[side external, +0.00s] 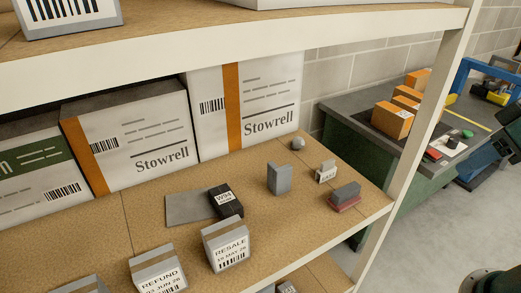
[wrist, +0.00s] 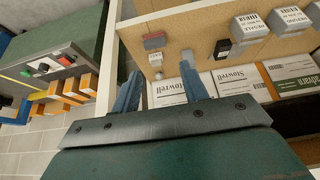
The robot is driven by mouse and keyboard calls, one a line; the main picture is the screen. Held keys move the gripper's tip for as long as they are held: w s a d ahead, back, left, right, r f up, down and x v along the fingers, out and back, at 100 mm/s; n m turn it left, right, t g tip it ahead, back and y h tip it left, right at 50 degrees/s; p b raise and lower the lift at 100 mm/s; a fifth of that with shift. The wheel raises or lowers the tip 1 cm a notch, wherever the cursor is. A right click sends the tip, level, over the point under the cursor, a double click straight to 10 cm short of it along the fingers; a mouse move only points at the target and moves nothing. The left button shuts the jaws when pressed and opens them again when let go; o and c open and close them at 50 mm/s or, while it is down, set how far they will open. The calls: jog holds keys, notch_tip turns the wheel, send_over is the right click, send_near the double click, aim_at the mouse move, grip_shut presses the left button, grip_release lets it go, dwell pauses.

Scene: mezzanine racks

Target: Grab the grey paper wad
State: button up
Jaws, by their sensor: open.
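The grey paper wad (side external: 298,143) is a small roundish lump at the back right of the cork-coloured shelf, near the Stowrell carton. In the wrist view I cannot clearly make it out near the fingers. My gripper (wrist: 160,75) is open and empty in the wrist view, its two blue-grey fingers apart and pointing toward the shelf. In the side view its fingers do not show; only dark green parts of my arm are at the right edge.
A grey upright block (side external: 280,179), a small labelled block (side external: 326,172) and a grey block on a red base (side external: 345,195) stand near the wad. A black box (side external: 227,202) is farther left. A white rack post (side external: 411,125) and upper shelf beam (side external: 240,45) border the space.

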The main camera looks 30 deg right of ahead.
jog(key=shift+o, duration=0.4)
jog(key=shift+w, duration=0.15)
jog(key=m+h, duration=0.1)
jog(key=m, duration=1.1)
send_over(300, 140)
jog(key=s, duration=0.4)
notch_tip(300, 140, down, 26)
jog(key=shift+w+a+f+t, duration=0.3)
jog(key=shift+w+f, duration=0.2)
jog(key=shift+w, duration=0.05)
jog(key=shift+x, duration=2.9)
